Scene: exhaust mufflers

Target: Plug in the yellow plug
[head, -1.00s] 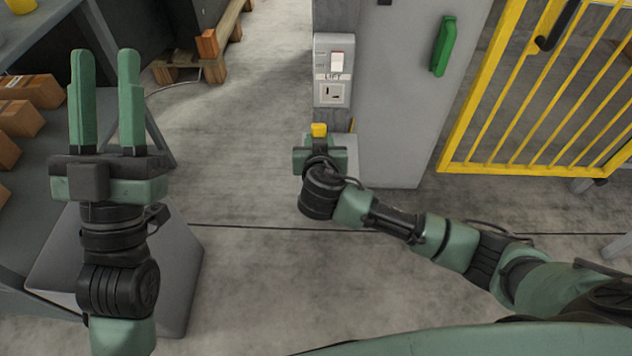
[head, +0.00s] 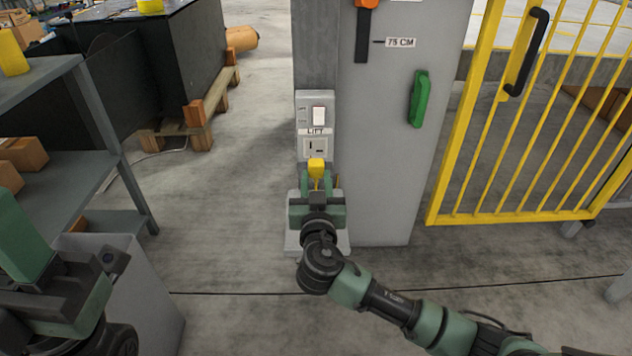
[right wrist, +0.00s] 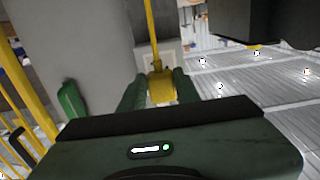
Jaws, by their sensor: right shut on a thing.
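The yellow plug (head: 316,168) is held upright in my right gripper (head: 317,190), which is shut on it. In the head view the plug overlaps the lower edge of the socket (head: 315,147); I cannot tell whether they touch. The socket sits below a white switch and a LIFT label on a grey panel (head: 302,112). In the right wrist view the plug (right wrist: 161,88) sits between the green fingers, with a yellow cord running up from it. My left gripper (head: 50,285) is at the lower left, cut off by the picture edge, with only one finger showing.
A grey cabinet (head: 385,170) with a green handle (head: 419,98) stands right of the panel. A yellow barred gate (head: 435,205) is further right. A grey shelf (head: 95,110) with boxes and a pallet (head: 215,105) are at the left. The floor between is clear.

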